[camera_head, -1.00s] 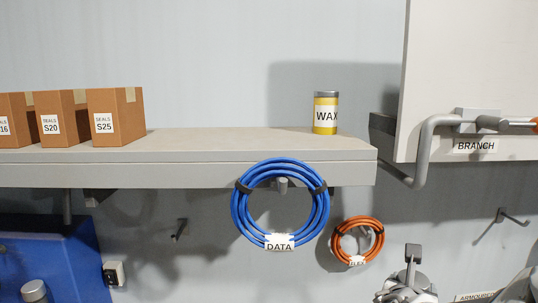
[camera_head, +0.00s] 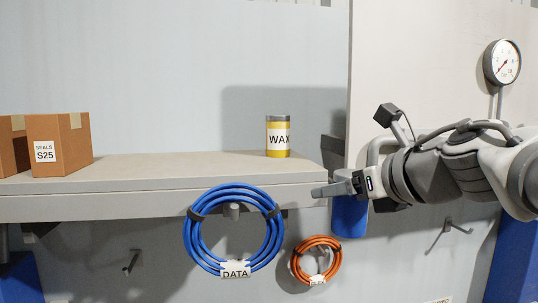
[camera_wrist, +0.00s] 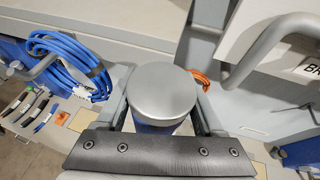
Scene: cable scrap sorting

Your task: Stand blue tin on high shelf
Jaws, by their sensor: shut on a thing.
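The blue tin (camera_head: 349,216) is upright in my gripper (camera_head: 338,189), just off the right end of the high shelf (camera_head: 110,207). In the head view its body hangs below the fingers, lower than the shelf top, and its upper part is hidden by them. In the wrist view its round grey lid (camera_wrist: 162,94) fills the middle, with a little blue body (camera_wrist: 155,128) below the lid. The gripper's fingers are on both sides of it. Whether the tin touches the shelf end cannot be told.
A yellow WAX tin (camera_head: 278,138) stands near the shelf's right end. Cardboard boxes (camera_head: 60,145) stand at the left, with bare shelf top between. A blue DATA cable coil (camera_head: 235,270) and an orange coil (camera_head: 316,260) hang below. A pale panel (camera_head: 440,60) rises behind my arm.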

